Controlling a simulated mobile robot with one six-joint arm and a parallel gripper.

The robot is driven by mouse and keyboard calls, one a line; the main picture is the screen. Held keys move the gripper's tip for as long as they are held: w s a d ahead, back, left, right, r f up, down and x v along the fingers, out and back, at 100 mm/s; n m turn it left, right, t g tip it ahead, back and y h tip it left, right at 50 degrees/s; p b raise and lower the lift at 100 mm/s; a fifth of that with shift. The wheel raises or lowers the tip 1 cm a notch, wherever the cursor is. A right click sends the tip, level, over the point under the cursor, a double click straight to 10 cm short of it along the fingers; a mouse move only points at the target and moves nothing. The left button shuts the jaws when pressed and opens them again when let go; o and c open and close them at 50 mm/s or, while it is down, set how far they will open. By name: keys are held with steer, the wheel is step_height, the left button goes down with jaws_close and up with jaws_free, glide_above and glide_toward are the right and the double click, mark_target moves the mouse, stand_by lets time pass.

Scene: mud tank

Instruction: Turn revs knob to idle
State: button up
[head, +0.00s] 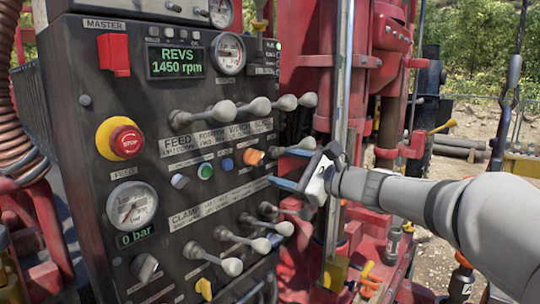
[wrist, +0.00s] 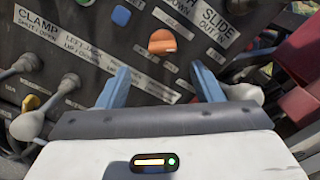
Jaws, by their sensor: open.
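The control panel (head: 85,200) stands at left in the head view, with a display (head: 175,61) reading REVS 1450 rpm. An orange knob (head: 253,157) sticks out right of the blue, green and pale buttons; its label is too small to read, so I cannot tell for certain that it is the revs knob. In the wrist view the orange knob (wrist: 162,41) lies ahead of and between my blue fingers. My gripper (head: 273,166) is open and empty in front of the panel; it also shows in the wrist view (wrist: 160,68). The fingers look apart from the knob.
A row of grey-knobbed levers (head: 258,106) juts out above my gripper, and clamp levers (head: 231,266) below it. A red stop button (head: 126,141) and a pressure gauge (head: 132,205) reading 0 bar sit at left. Red rig machinery (head: 385,50) stands behind.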

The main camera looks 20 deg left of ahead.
mark_target(260, 161)
steer(key=p+x, duration=0.2)
steer(key=x, duration=0.5)
steer(key=shift+w+a+r, duration=0.15)
steer(key=shift+w+a, duration=0.05)
steer(key=shift+a, duration=0.15)
steer(key=shift+c, duration=0.2)
steer(key=c, duration=0.9)
steer(key=shift+d, duration=0.15)
steer(key=shift+c, duration=0.3)
steer(key=shift+f, duration=0.2)
